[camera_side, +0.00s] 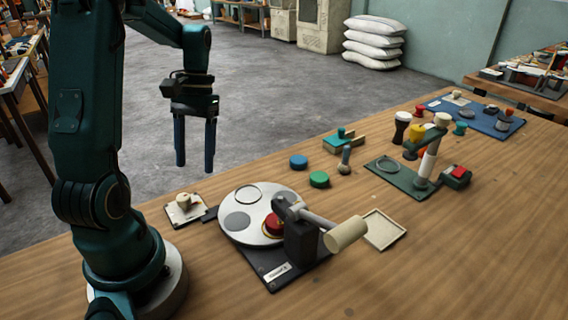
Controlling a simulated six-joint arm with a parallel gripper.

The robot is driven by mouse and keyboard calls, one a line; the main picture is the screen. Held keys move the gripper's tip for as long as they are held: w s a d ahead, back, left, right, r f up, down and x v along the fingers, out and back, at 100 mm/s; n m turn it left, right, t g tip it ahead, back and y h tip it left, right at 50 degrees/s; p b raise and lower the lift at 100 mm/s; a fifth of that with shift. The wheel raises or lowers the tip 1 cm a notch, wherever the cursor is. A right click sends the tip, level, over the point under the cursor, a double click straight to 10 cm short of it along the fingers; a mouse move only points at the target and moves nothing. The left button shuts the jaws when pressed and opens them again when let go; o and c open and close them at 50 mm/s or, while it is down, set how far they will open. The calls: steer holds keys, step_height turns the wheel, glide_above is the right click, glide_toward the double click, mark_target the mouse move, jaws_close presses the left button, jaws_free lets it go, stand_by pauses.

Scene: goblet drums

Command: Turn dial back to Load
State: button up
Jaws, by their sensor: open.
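A round white disc (255,235) with several round spots lies flat on a dark base (270,268) at the front of the table. One spot is a dark grey circle, one is a ringed circle, and one holds a red piece (273,224). A small plate with a cream knob (184,201) sits left of the disc. I cannot tell which of these is the dial, and no Load marking is readable. My gripper (195,168) is open and empty, pointing down, high above and apart from the knob and the disc.
A dark press (301,236) with a cream-handled lever (345,234) stands over the disc's right side. A shallow tray (382,230) lies right of it. Blue (298,162) and green (319,180) discs lie behind. A green stand (405,180) is farther right. The front right table is clear.

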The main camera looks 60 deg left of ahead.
mark_target(184, 195)
steer(key=s+a+f, duration=0.1)
steer(key=s+f+n+h, duration=0.1)
steer(key=shift+s+a+f+n, duration=0.15)
steer(key=shift+a+f+n, duration=0.15)
steer(key=shift+a, duration=0.05)
steer(key=shift+x, duration=2.45)
jaws_close()
